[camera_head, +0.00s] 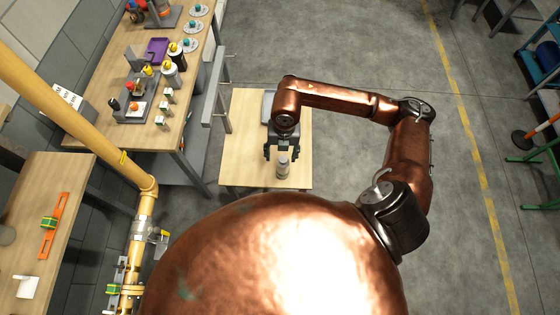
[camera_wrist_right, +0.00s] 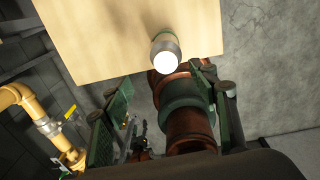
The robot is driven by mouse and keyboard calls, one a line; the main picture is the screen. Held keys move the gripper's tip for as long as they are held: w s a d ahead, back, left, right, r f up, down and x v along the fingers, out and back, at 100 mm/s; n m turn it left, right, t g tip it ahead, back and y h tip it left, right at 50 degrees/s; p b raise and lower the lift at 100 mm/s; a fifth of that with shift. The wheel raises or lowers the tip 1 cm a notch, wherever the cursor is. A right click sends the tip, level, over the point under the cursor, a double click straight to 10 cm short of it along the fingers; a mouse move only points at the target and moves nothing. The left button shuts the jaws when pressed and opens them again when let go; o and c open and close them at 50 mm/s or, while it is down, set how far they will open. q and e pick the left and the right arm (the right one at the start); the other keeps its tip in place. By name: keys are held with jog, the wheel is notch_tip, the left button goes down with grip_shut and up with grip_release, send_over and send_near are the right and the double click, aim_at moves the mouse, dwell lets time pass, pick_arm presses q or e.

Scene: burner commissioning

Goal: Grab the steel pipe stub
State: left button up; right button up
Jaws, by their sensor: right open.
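The steel pipe stub (camera_head: 283,168) is a short grey cylinder that appears to stand upright on a small wooden table (camera_head: 240,150). In the right wrist view the stub (camera_wrist_right: 166,48) shows a bright round end and lies just beyond the fingertips, near the table edge. My right gripper (camera_head: 282,154) is open and empty close to the stub, its fingers pointing towards it. The right wrist view shows the two fingers (camera_wrist_right: 160,88) apart, with the stub not between them. My left gripper is not in view.
A grey tray (camera_head: 267,106) lies on the small table, partly hidden by my right arm. A long workbench (camera_head: 118,60) with bottles, valves and a purple bin (camera_head: 156,50) stands at the left. A yellow gas pipe (camera_head: 75,115) runs along the left. Floor right of the table is clear.

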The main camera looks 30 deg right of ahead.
aim_at(284, 157)
jog(key=shift+h, duration=0.3)
jog(key=f+b, duration=0.1)
jog(key=d+f+b, duration=0.1)
jog(key=f, duration=0.1)
jog(key=f+b, duration=0.1)
jog(key=f, duration=0.1)
jog(key=shift+w+d+b, duration=0.3)
jog(key=shift+w+d, duration=0.05)
jog(key=shift+s+a+f+b, duration=0.1)
jog(key=shift+f+b, duration=0.35)
jog(key=shift+f, duration=0.8)
jog(key=f+p, duration=0.1)
jog(key=f, duration=0.1)
jog(key=f+p, duration=0.1)
jog(key=f, duration=0.2)
jog(key=shift+s+a+f, duration=0.1)
jog(key=shift+s+a, duration=0.05)
jog(key=shift+a, duration=0.05)
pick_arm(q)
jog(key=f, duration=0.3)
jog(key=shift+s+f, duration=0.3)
pick_arm(e)
jog(key=shift+f, duration=0.4)
jog(key=c, duration=1.5)
